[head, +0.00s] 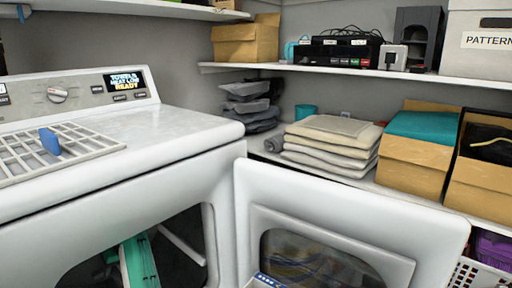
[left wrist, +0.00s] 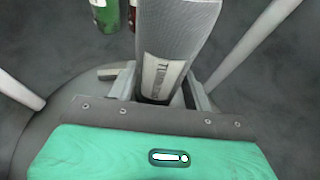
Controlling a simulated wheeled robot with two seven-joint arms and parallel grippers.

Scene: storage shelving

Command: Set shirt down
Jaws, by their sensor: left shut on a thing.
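My left gripper (left wrist: 158,98) has a teal body and grey fingers. Its fingers are shut on a grey, fine-textured item (left wrist: 180,32) with a pale printed label. This item may be the shirt, but its folded shape does not show clearly. In the head view the teal part of my left gripper (head: 140,262) is inside the dark dryer opening, and its fingertips are hidden. White bars and dark grey surfaces surround it in the left wrist view. My right gripper is not in view.
The white dryer (head: 120,155) has its door (head: 350,200) standing open. A drying rack (head: 65,150) with a blue clip lies on top. Folded beige cloths (head: 335,135), dark folded cloths (head: 248,103) and cardboard boxes (head: 418,160) fill the shelf. A green bottle (left wrist: 105,15) shows at the wrist view's top.

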